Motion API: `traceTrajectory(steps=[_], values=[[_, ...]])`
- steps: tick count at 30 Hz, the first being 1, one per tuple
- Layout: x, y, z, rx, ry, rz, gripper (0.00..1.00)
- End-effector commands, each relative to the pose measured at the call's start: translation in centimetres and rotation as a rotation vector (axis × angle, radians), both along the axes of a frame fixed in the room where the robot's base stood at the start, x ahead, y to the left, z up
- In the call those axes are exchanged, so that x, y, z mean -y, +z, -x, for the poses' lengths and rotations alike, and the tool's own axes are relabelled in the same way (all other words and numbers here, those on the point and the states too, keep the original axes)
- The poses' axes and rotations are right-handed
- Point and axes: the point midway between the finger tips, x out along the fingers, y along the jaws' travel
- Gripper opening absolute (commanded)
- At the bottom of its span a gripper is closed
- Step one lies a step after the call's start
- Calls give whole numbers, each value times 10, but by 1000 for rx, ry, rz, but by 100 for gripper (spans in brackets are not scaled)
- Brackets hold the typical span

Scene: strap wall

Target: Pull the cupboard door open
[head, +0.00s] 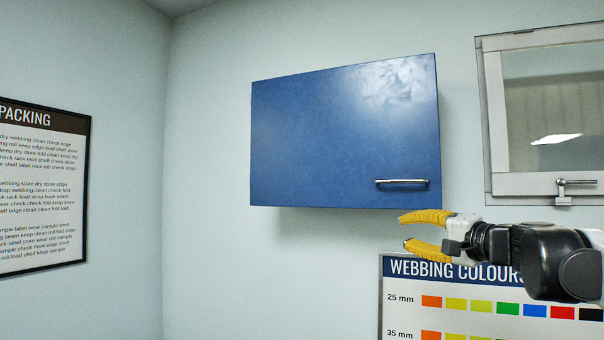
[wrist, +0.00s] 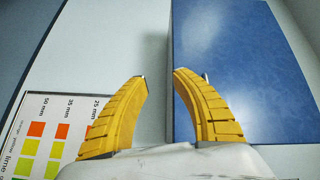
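The blue cupboard door (head: 330,135) is on the wall in the middle of the head view and looks shut. Its silver bar handle (head: 402,182) lies level near the lower right corner. My gripper (head: 403,231) is below the handle in the head view, its yellow fingers apart and nothing between them. In the wrist view my gripper (wrist: 160,77) is also open and empty, with the blue door (wrist: 250,70) behind and beyond the right finger.
A webbing colours poster (head: 430,300) hangs below and behind my gripper, and it also shows in the wrist view (wrist: 45,130). A framed window (head: 493,120) is right of the cupboard. A packing notice (head: 45,190) hangs at the left. The wall between notice and cupboard is bare.

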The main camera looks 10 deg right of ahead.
Motion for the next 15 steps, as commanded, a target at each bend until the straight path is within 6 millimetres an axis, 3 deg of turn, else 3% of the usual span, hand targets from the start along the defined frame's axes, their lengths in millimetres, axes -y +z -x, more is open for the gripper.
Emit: traceTrajectory(steps=[1, 3, 6, 11, 15], values=[[19, 39, -4, 28, -24, -32, 32], [39, 67, -7, 66, -48, -73, 32], [57, 91, -9, 101, -70, -111, 32], [65, 103, -17, 120, -81, -132, 32], [60, 106, -39, 120, -79, -132, 32]])
